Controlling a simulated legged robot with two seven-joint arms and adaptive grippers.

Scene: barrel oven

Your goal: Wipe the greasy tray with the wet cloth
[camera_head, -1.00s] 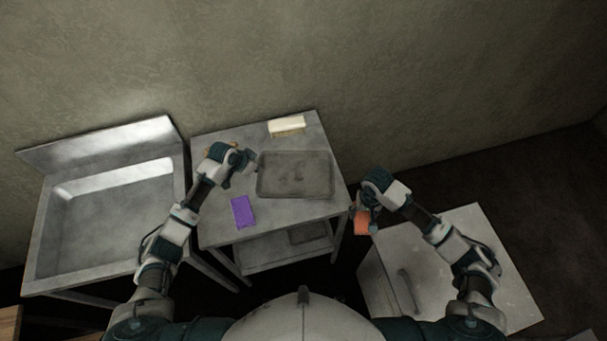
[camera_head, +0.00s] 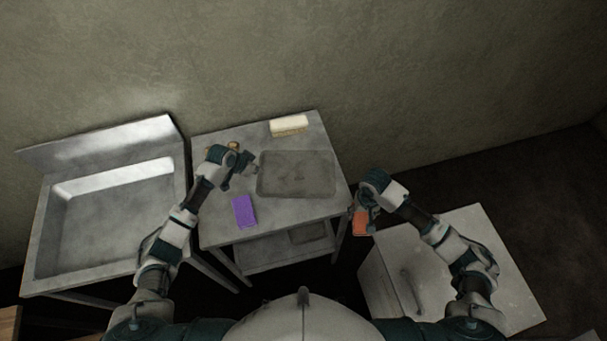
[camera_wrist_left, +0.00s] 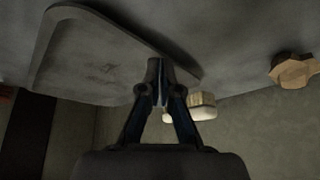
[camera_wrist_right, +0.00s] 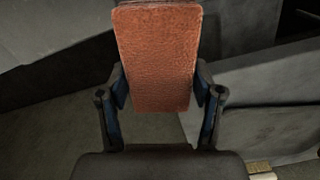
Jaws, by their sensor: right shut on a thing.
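The grey metal tray (camera_head: 297,190) lies on the table, with faint dark stains on its floor. The stains also show on the tray in the left wrist view (camera_wrist_left: 85,65). My left gripper (camera_head: 252,169) is at the tray's left rim. In the left wrist view its fingers (camera_wrist_left: 160,80) are together in front of the rim; I cannot tell whether they touch it. My right gripper (camera_head: 365,212) is shut on an orange, rough-textured cloth-like block (camera_wrist_right: 160,55), right of the table and clear of the tray.
A purple block (camera_head: 243,211) lies at the table's front left. A cream brush-like block (camera_head: 289,125) is at the back edge. A small brown object (camera_wrist_left: 294,70) lies behind my left gripper. A sink (camera_head: 110,215) stands left and a pale box with a handle (camera_head: 450,275) right.

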